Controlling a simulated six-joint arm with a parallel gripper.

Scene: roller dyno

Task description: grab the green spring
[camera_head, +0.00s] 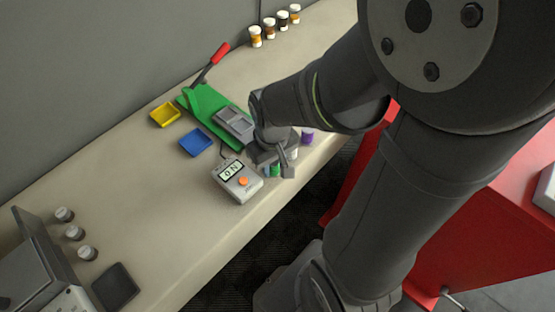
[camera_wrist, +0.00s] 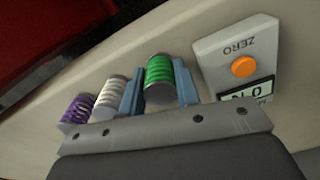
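The green spring (camera_wrist: 160,72) stands near the front edge of the bench, with a grey metal end facing the wrist camera. In the head view only a small part of the green spring (camera_head: 275,170) shows beside my gripper (camera_head: 282,164). In the wrist view my gripper (camera_wrist: 157,78) has its two blue fingers on either side of the green spring. A small gap shows between the left finger and the spring; the right finger is very close to it, and I cannot tell whether it touches.
A white spring (camera_wrist: 111,97) stands just left of the left finger, with a purple spring (camera_wrist: 77,110) beyond it. A grey meter with an orange button (camera_head: 240,180) is close on the other side. A green lever press (camera_head: 205,105) and yellow (camera_head: 165,114) and blue (camera_head: 197,140) trays lie behind.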

